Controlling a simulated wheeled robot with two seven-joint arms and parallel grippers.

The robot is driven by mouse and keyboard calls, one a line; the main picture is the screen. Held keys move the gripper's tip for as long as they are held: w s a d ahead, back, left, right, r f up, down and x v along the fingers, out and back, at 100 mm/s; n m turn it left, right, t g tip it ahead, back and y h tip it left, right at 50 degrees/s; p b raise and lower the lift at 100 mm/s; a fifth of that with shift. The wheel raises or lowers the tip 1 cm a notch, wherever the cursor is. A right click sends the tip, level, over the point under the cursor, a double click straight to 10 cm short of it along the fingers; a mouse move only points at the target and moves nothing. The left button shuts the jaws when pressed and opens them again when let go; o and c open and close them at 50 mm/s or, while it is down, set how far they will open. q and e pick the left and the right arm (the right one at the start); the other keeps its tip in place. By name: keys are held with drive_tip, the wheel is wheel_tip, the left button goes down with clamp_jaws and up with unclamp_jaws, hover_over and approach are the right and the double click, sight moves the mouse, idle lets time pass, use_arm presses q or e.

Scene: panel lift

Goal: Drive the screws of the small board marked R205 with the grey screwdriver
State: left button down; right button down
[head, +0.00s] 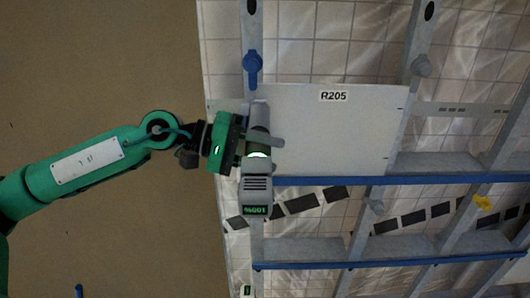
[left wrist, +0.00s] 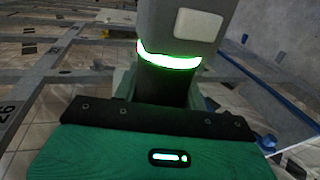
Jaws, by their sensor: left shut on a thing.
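The small board marked R205 (head: 335,135) is a pale flat panel at the upper middle of the head view, set against the grey metal frame. Its label is at its top edge. My left gripper (head: 262,145) is shut on the grey screwdriver (head: 257,185) at the board's left edge. The screwdriver's display reads 100% upside down, and a green ring glows on its body. In the left wrist view the grey screwdriver (left wrist: 182,25) stands above my green gripper housing, with the same ring lit. Its tip and the screws beneath are not clear. My right gripper is not in view.
Grey metal rails (head: 320,247) and blue strips (head: 400,181) run below the board. Bare brown floor (head: 90,70) lies left.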

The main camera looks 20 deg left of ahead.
use_arm(q)
drive_tip(key=shift+r, duration=0.15)
idle(0.4)
drive_tip(key=shift+s+d+b, duration=0.15)
drive_tip(key=shift+s+b, duration=0.35)
drive_tip(key=shift+s, duration=0.2)
drive_tip(key=shift+s+d+b, duration=0.2)
drive_tip(key=shift+s+b, duration=0.05)
drive_tip(key=shift+s, duration=0.35)
drive_tip(key=shift+s+d+b, duration=0.2)
drive_tip(key=shift+s+b, duration=0.05)
drive_tip(key=shift+s, duration=0.5)
drive_tip(key=shift+d, duration=0.15)
